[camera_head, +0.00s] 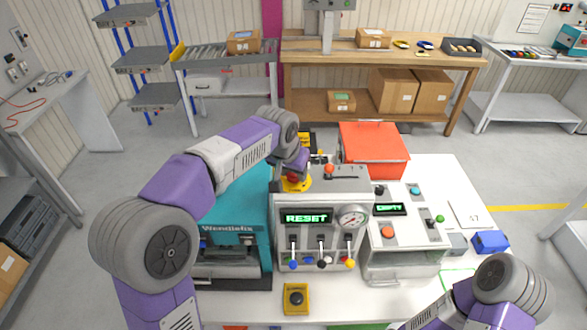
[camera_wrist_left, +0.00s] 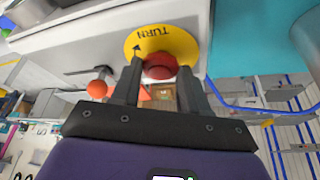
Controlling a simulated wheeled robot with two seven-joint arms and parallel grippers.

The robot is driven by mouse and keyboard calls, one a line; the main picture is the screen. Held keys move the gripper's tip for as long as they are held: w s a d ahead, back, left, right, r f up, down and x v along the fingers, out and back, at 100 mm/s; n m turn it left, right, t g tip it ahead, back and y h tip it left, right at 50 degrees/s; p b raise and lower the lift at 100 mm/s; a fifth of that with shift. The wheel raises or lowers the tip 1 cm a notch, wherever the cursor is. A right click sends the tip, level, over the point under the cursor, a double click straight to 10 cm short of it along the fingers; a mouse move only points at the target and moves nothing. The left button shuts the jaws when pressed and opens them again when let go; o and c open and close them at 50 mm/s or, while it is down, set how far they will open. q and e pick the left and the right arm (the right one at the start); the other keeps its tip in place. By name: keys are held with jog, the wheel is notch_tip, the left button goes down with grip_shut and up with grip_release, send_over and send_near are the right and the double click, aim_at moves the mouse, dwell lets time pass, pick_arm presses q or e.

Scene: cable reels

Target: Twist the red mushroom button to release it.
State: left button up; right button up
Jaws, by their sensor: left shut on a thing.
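The red mushroom button (camera_wrist_left: 160,66) sits on a round yellow plate (camera_wrist_left: 181,42) marked TURN with an arrow, on a grey-white machine. In the head view the button (camera_head: 292,178) shows on top of the machine (camera_head: 283,222), partly covered by my left arm. My left gripper (camera_wrist_left: 160,75) is at the button, its two fingers on either side of the red cap and shut on it. The machine's display reads RESET. My right arm shows at the bottom right of the head view, but its gripper is not in view.
A lever with an orange knob (camera_wrist_left: 97,89) stands close beside the button. A teal Wendlafix machine (camera_head: 232,215) is at the left and a red box (camera_head: 374,146) behind. A yellow box with a black button (camera_head: 296,299) sits at the front.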

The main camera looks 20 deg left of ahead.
pick_arm(q)
jog(key=shift+f+m, duration=0.15)
jog(key=shift+m, duration=0.15)
jog(key=o, duration=1.1)
jog(key=shift+c, duration=0.2)
jog(key=v, duration=0.7)
jog(key=shift+r+p, duration=0.35)
jog(key=shift+a, duration=0.1)
